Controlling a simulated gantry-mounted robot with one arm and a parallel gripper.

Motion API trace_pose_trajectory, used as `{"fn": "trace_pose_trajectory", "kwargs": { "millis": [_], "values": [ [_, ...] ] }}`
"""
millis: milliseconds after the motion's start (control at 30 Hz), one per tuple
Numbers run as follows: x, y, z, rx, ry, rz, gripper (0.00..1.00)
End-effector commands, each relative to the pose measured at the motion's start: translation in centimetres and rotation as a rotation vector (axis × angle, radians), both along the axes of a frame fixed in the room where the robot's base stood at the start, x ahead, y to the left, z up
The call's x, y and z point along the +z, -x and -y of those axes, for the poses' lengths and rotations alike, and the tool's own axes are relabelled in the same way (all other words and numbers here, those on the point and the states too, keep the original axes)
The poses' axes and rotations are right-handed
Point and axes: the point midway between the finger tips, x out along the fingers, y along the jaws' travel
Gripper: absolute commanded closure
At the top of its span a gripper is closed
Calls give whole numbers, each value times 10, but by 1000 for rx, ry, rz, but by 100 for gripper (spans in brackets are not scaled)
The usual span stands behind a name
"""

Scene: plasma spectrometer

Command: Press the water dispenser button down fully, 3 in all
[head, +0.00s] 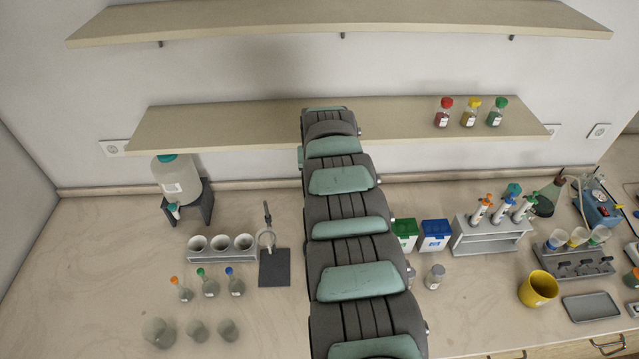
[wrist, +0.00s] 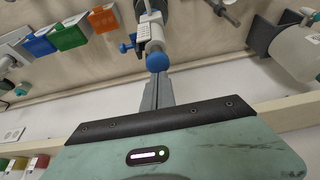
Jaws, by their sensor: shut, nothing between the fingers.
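In the wrist view a slim white-and-dark device (wrist: 151,33) with a round blue button-like top (wrist: 157,61) stands in line with my gripper (wrist: 157,77); I take it as the water dispenser and its button. My gripper's grey fingers are shut and empty, their tips right at the blue top. I cannot tell whether they touch it or whether it is pressed down. A smaller blue knob (wrist: 127,47) sticks out at the device's side. In the head view my arm hides both the device and my gripper.
A large bottle with a tap (head: 178,181) stands on a dark stand at the left. Shelves run along the wall.

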Motion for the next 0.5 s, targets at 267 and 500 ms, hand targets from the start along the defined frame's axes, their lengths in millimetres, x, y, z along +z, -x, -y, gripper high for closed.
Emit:
{"fn": "trace_pose_trajectory", "kwargs": {
  "millis": [267,500],
  "values": [
    [-1,0,0,0,0,0,100],
    [-10,0,0,0,0,-1,100]
  ]
}}
